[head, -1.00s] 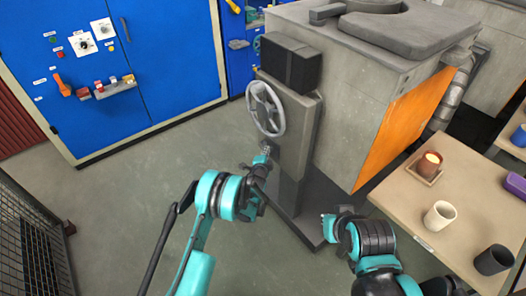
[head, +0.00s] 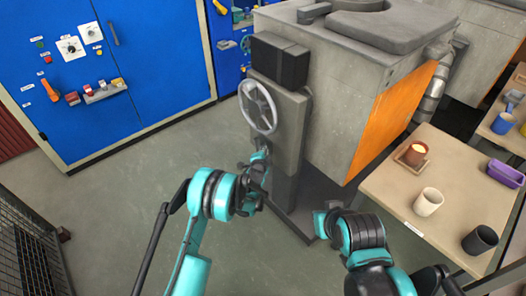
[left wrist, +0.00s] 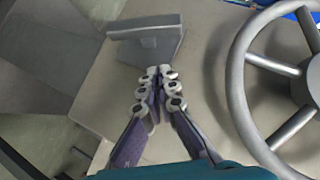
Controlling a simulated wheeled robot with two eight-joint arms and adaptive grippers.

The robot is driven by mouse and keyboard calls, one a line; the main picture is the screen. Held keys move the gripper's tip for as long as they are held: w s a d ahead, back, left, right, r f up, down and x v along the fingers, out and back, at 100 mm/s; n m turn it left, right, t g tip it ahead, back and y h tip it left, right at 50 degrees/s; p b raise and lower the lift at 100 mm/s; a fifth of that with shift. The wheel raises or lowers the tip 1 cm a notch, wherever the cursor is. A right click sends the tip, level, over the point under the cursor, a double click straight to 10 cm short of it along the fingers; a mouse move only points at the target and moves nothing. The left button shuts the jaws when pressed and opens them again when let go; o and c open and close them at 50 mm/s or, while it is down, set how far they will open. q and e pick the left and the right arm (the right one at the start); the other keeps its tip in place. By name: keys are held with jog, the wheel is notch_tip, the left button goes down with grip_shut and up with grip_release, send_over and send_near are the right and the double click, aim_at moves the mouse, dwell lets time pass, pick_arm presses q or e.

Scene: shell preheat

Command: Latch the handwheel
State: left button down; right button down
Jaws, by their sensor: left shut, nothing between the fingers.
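The grey handwheel (head: 259,106) is on the front of the furnace's grey pedestal, below a black box. In the left wrist view the handwheel (left wrist: 236,85) fills the right side, with its hub and spokes partly cut off. My left gripper (head: 262,150) is just below the wheel in the head view. In the left wrist view my left gripper (left wrist: 159,75) is shut and empty, left of the rim and apart from it. A grey flat tab (left wrist: 145,50) stands just beyond the fingertips; I cannot tell whether they touch it. My right gripper (head: 323,222) is low, right of the pedestal.
The black box (head: 279,60) juts out above the wheel. A table (head: 385,190) at the right holds a candle-like cup, a white cup, a dark cup and a purple tray. A blue cabinet (head: 150,50) stands at the back left. The floor between is clear.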

pick_arm(q)
jog(key=f+p+v, duration=0.1)
jog(key=p+v, duration=0.1)
jog(key=v, duration=0.6)
jog(key=shift+s+r, duration=0.2)
jog(key=shift+s, duration=0.3)
jog(key=shift+a, duration=0.2)
